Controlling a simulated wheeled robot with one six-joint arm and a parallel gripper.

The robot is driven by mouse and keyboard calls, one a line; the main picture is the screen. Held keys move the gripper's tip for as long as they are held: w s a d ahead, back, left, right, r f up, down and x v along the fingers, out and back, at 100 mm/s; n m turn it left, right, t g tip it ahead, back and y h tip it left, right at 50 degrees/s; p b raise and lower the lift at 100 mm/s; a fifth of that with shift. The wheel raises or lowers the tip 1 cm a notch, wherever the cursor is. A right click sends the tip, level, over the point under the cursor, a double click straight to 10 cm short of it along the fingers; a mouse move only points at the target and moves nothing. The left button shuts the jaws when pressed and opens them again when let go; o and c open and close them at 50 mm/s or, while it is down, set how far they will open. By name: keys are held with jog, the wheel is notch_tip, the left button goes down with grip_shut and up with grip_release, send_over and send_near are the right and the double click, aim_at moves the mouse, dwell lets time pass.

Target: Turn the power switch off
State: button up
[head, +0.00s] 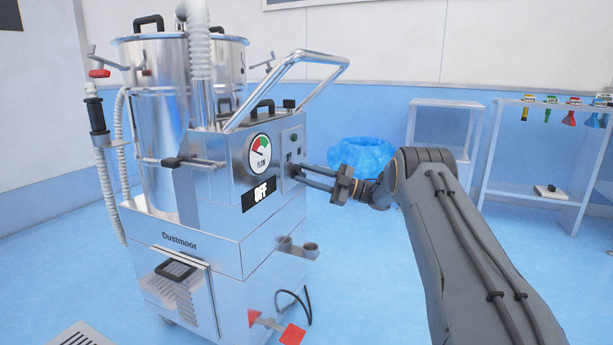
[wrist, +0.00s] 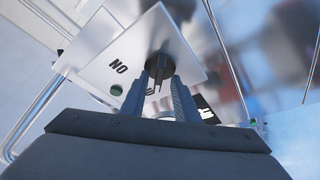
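The power switch is a dark round knob with a narrow lever (wrist: 159,67) on a light panel marked "ON", which reads upside down in the wrist view. In the head view the panel (head: 293,143) is on the right of a shiny Dustmoor machine (head: 185,235); the switch is largely hidden there by my fingers. The display (head: 259,194) below the gauge reads "OFF". My gripper (head: 298,173) is at the panel. Its fingers (wrist: 160,92) stand apart on either side of the lever, with gaps showing beside it. Contact with the knob cannot be made out.
A green button or lamp (wrist: 116,91) is beside the switch. A round flow gauge (head: 260,154) and a bent metal handle (head: 292,82) are close to my gripper. A blue-lined bin (head: 362,155) and shelves (head: 545,165) stand behind.

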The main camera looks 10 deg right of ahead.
jog(key=shift+d, duration=0.1)
jog(key=shift+s+d, duration=0.1)
jog(key=shift+d, duration=0.35)
jog(key=p+v, duration=0.1)
jog(key=v, duration=0.5)
jog(key=shift+s+d+f, duration=0.25)
jog(key=shift+f, duration=0.05)
